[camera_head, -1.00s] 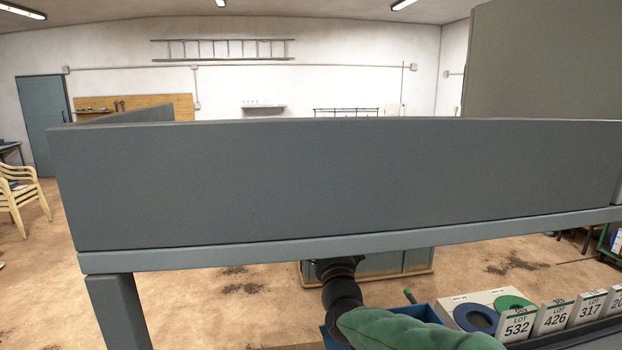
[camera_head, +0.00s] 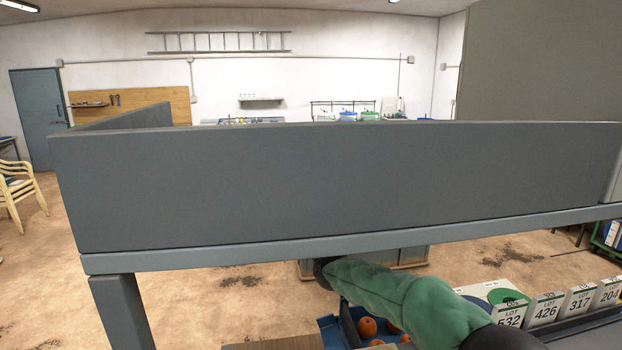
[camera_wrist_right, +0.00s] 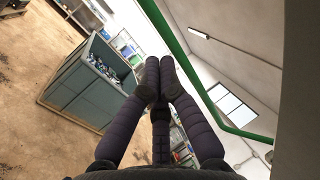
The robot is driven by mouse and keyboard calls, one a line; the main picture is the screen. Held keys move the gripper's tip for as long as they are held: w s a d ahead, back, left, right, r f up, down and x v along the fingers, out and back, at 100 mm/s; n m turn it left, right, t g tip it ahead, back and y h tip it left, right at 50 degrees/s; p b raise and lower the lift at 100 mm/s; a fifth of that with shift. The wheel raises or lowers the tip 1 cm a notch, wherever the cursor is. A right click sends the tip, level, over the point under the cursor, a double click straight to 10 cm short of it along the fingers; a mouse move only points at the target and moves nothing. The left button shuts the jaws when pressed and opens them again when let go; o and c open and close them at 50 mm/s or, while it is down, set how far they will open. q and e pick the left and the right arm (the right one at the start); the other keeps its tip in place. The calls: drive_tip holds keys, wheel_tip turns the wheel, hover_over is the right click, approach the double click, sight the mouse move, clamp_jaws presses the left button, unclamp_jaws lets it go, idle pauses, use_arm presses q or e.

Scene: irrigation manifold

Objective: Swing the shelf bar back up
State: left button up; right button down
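A broad grey panel (camera_head: 330,185) spans the head view, with a lighter grey rail (camera_head: 350,240) along its lower edge. I cannot tell whether either is the shelf bar. A green bar (camera_wrist_right: 192,72) runs diagonally through the right wrist view, beyond the fingers; I cannot tell whether it is the shelf bar. My left gripper is not in view.
A blue tray (camera_head: 328,331) with orange balls lies below the arm. Lot cards (camera_head: 545,309) stand at the lower right. A grey-green open bin (camera_wrist_right: 88,88) with small items stands in the wrist view. A chair (camera_head: 18,190) stands at left on open floor.

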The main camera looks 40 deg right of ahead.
drive_tip(key=shift+p+x, duration=0.35)
drive_tip(key=shift+x, duration=2)
